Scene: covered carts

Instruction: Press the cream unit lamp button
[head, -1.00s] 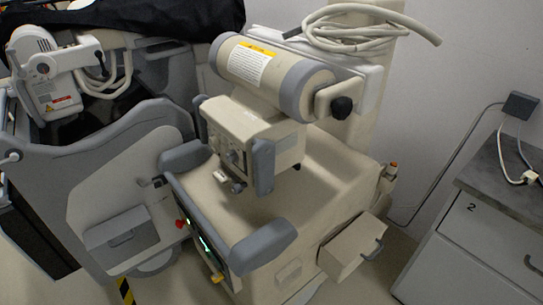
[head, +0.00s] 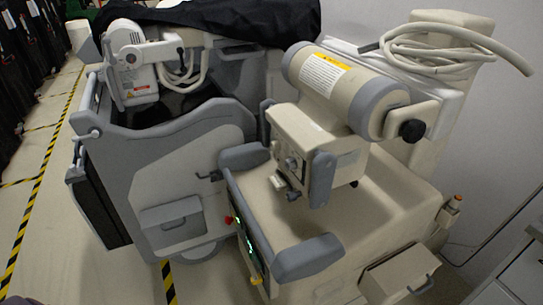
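The cream unit (head: 395,215) stands right of centre, with a cream cylinder (head: 340,82) with grey end bands on top. Below the cylinder hangs a cream box (head: 318,135) with knobs (head: 292,164) on its front face and grey handles at its sides. I cannot tell which small part is the lamp button. A front panel with green lit displays (head: 243,236), a red knob (head: 228,219) and a yellow part (head: 256,281) shows below. Neither of my grippers is in view.
A grey unit (head: 150,165) under a black cover (head: 245,18) stands close on the left. Open floor (head: 85,255) with black-and-yellow tape (head: 27,222) lies at far left. A coiled cable (head: 440,52) rests on the cream unit. A drawer cabinet (head: 515,270) stands at lower right.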

